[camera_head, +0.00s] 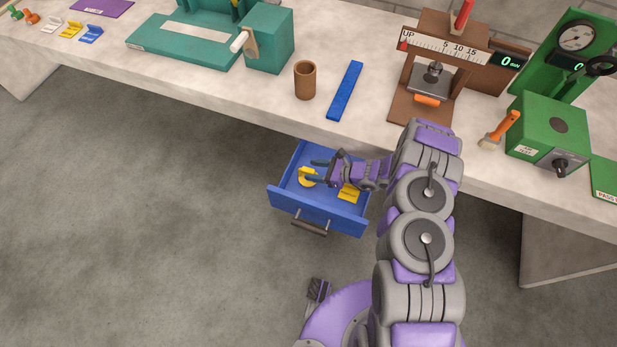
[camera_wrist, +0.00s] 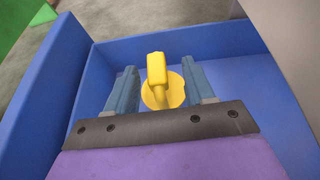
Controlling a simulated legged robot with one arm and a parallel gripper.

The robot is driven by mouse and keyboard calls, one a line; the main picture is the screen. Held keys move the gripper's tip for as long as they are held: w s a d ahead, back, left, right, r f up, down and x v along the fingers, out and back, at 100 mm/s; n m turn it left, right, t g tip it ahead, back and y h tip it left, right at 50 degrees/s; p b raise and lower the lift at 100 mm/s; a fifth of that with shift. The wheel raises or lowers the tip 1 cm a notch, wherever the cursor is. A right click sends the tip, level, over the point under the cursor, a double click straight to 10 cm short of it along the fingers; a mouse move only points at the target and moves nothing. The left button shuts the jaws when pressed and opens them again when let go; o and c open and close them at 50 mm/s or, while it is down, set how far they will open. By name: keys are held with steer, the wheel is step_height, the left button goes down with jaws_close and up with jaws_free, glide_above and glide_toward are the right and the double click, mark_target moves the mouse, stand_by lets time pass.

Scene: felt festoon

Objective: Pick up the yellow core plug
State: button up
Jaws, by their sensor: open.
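The yellow core plug (camera_wrist: 157,78) has a round base and an upright handle. It stands in the open blue drawer (camera_head: 345,223) under the bench, and in the head view (camera_head: 306,178) it shows partly at my gripper's tips. My gripper (camera_head: 318,172) reaches into the drawer. In the wrist view its two blue-grey fingers (camera_wrist: 160,88) are open, one on each side of the plug's handle, with a gap on both sides.
Another yellow piece (camera_head: 349,194) lies in the drawer to the right, beneath my wrist. The drawer walls (camera_wrist: 180,42) surround the gripper closely. The workbench (camera_head: 235,108) above holds a brown cup (camera_head: 305,80), a blue bar (camera_head: 345,91) and a brown gauge stand (camera_head: 411,108).

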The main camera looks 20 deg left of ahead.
mark_target(303, 170)
steer(key=b+x, duration=0.1)
steer(key=x, duration=0.3)
steer(key=shift+s, duration=0.15)
steer(key=shift+a+f, duration=0.2)
steer(key=shift+a, duration=0.4)
steer(key=shift+d+r, duration=0.1)
steer(key=shift+d, duration=0.35)
steer(key=c, duration=0.5)
steer(key=shift+a, duration=0.25)
jaws_close()
